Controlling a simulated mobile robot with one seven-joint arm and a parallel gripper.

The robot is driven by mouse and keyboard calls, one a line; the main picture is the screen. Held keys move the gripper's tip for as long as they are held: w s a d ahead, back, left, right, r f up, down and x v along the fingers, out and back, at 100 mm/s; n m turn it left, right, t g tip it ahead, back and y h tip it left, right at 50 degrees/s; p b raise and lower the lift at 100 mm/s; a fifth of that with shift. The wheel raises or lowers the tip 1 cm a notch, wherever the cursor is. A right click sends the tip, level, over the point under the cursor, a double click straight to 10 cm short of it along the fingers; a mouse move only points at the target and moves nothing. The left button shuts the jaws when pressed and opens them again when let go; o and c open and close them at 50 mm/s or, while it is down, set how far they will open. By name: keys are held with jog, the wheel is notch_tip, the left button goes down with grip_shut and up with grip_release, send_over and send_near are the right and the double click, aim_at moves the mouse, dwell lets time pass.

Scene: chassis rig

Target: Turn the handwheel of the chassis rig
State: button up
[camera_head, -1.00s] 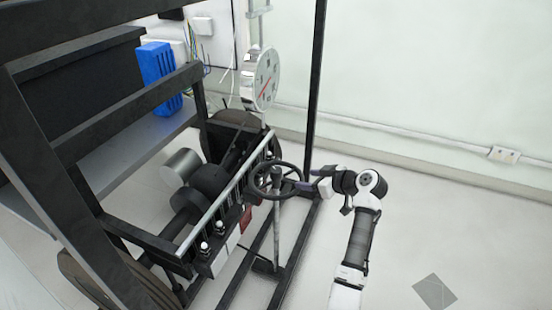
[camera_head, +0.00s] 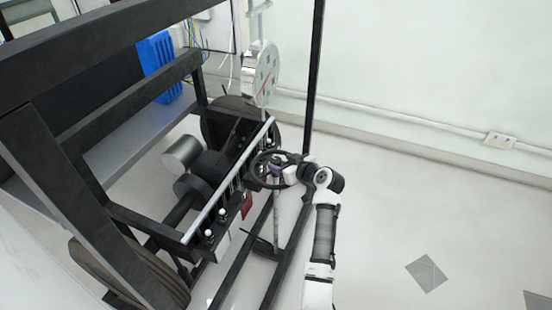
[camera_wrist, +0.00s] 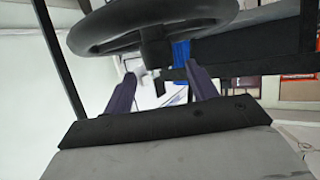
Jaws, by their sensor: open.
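The black handwheel (camera_head: 266,169) stands on a grey upright post at the near side of the chassis rig (camera_head: 205,210). It also shows large at the top of the wrist view (camera_wrist: 110,27), with its hub at the middle. My gripper (camera_head: 280,171) is at the wheel's right side in the head view, partly overlapping it. In the wrist view, the two purple fingers (camera_wrist: 163,88) are apart, with open space between them, just below the wheel's rim and hub. Whether a finger touches the wheel cannot be told.
Dark frame bars (camera_head: 314,80) rise beside the wheel. A round dial gauge (camera_head: 264,74) hangs above it. A row of white-tipped levers (camera_head: 222,216) runs along a rail to the left. The floor to the right (camera_head: 420,200) is clear.

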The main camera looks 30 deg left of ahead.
aim_at(277, 161)
jog(key=shift+x, duration=2)
jog(key=shift+c, duration=0.3)
jog(key=shift+f, duration=0.1)
grip_shut()
